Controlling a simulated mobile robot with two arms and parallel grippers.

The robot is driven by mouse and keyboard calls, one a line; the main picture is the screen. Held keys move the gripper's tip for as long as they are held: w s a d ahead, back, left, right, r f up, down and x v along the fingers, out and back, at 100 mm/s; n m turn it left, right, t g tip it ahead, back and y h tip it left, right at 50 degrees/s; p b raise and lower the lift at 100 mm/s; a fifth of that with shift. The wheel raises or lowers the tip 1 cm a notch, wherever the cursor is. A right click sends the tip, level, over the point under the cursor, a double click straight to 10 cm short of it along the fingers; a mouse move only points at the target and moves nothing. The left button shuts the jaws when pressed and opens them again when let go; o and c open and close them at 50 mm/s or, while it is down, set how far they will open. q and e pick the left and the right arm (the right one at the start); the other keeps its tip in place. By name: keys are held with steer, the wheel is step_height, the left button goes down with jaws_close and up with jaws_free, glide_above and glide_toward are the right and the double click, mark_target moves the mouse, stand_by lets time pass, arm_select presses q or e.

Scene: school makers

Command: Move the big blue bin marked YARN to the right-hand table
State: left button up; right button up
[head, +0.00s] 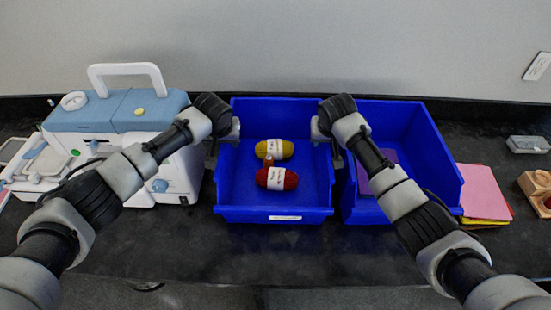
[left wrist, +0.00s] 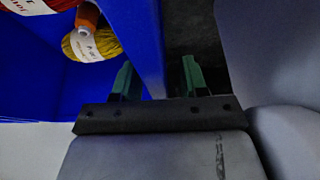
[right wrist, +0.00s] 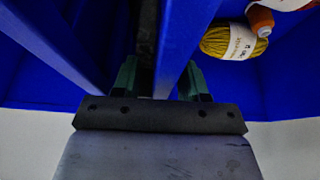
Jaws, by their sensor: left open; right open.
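The big blue bin (head: 275,213) holding a yellow yarn ball (head: 274,149), a red yarn ball (head: 277,179) and a small orange-brown spool (head: 268,160) stands on the black table. A white label is on its front; its text is too small to read. My left gripper (head: 228,137) is at the bin's left wall. In the left wrist view its open fingers (left wrist: 157,80) straddle that wall (left wrist: 140,35). My right gripper (head: 330,138) is at the right wall; its open fingers (right wrist: 158,80) straddle that wall (right wrist: 182,35) in the right wrist view.
A second blue bin (head: 433,165) stands close on the right, with a narrow gap between. A blue and white sewing machine (head: 125,115) is on the left. Pink and yellow sheets (head: 483,192), a grey box (head: 528,144) and a wooden block (head: 538,190) lie at the right.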

arm_select(q)
jaws_close()
arm_select(e)
jaws_close()
arm_select(q)
steer(key=shift+w+r, duration=0.1)
steer(key=shift+r, duration=0.05)
arm_select(e)
steer(key=shift+w+r, duration=0.1)
steer(key=shift+r, duration=0.05)
